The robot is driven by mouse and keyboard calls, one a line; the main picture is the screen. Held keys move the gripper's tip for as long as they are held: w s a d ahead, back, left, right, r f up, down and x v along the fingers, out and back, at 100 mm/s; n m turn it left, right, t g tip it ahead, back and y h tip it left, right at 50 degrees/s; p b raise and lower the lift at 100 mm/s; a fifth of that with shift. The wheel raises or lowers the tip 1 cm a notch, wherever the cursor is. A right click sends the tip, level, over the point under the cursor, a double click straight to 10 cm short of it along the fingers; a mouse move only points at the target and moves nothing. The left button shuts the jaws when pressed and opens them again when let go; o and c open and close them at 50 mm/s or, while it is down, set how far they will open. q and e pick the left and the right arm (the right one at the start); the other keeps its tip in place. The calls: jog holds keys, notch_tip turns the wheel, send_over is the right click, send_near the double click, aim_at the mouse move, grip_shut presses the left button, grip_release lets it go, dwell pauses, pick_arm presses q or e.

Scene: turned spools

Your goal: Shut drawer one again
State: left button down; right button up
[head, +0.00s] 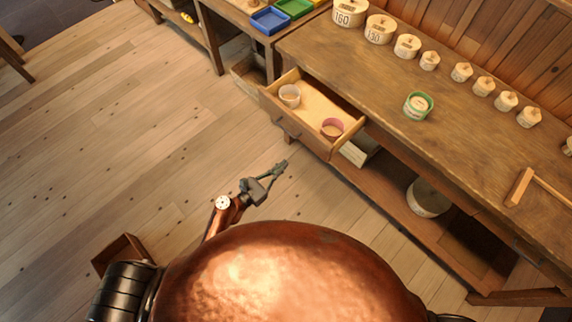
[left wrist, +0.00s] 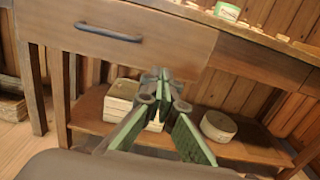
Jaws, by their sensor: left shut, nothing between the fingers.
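Drawer one (head: 307,124) is pulled open from the wooden workbench, in the head view. A pale cup (head: 289,95) and a pink-rimmed cup (head: 333,128) stand in it. Its front with a dark bar handle (left wrist: 108,33) fills the upper left of the left wrist view. My left gripper (head: 282,166) is shut and empty, in front of the drawer and apart from it. In the left wrist view its fingertips (left wrist: 158,76) meet just below the drawer front's lower edge. My right gripper is not in view.
The bench top (head: 400,82) carries a green-rimmed tin (head: 418,105) and a row of numbered spools. The lower shelf (left wrist: 90,108) holds a round tin (left wrist: 218,126) and pale boxes (left wrist: 122,92). A small brown box (head: 120,250) is on the floor at lower left. The floor left of the drawer is clear.

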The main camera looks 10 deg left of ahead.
aim_at(310, 143)
pick_arm(q)
jog(key=x, duration=1.2)
jog(key=shift+d+f, duration=0.1)
jog(key=shift+d, duration=0.1)
